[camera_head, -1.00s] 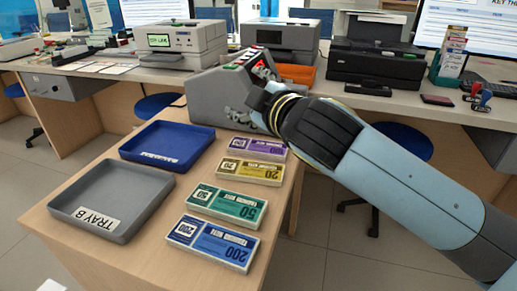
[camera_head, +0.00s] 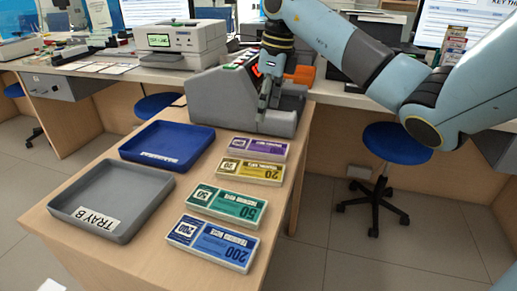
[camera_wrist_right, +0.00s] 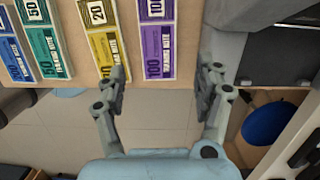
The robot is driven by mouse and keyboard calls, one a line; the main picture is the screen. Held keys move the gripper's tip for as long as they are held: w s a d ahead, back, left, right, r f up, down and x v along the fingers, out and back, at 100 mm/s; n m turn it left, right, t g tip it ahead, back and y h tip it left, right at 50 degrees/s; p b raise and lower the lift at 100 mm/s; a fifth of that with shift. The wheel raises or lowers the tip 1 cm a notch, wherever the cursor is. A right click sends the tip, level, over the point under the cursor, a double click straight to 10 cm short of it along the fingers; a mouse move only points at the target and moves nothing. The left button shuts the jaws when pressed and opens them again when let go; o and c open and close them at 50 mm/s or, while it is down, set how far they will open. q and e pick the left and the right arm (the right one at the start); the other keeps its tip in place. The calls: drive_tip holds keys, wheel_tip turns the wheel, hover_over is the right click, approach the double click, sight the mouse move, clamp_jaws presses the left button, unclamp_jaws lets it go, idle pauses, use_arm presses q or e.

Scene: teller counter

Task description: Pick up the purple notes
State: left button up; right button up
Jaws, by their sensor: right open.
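The purple notes (camera_head: 258,149) lie flat on the wooden counter, at the far end of a row of note bundles and in front of the grey machine. They also show at the top of the right wrist view (camera_wrist_right: 158,45). My right gripper (camera_head: 266,98) points down above and behind the purple notes, in front of the grey machine. In the right wrist view my right gripper (camera_wrist_right: 168,86) has its fingers spread, with nothing between them and the purple notes just beyond the tips. My left gripper is not in view.
Yellow (camera_head: 249,172), green (camera_head: 227,205) and blue notes (camera_head: 212,243) lie nearer in the same row. A blue tray (camera_head: 195,153) and grey tray B (camera_head: 75,228) stand left. The grey machine (camera_head: 212,103) stands close behind. The counter's right edge is near the notes.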

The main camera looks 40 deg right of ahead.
sight(259, 145)
drive_tip(key=f, duration=0.7)
drive_tip(key=w+a+f+b, duration=0.1)
drive_tip(key=f, duration=0.2)
drive_tip(key=shift+w+f, duration=0.1)
drive_tip(key=shift+f, duration=0.15)
drive_tip(key=c, duration=1)
drive_tip(key=shift+r, duration=0.2)
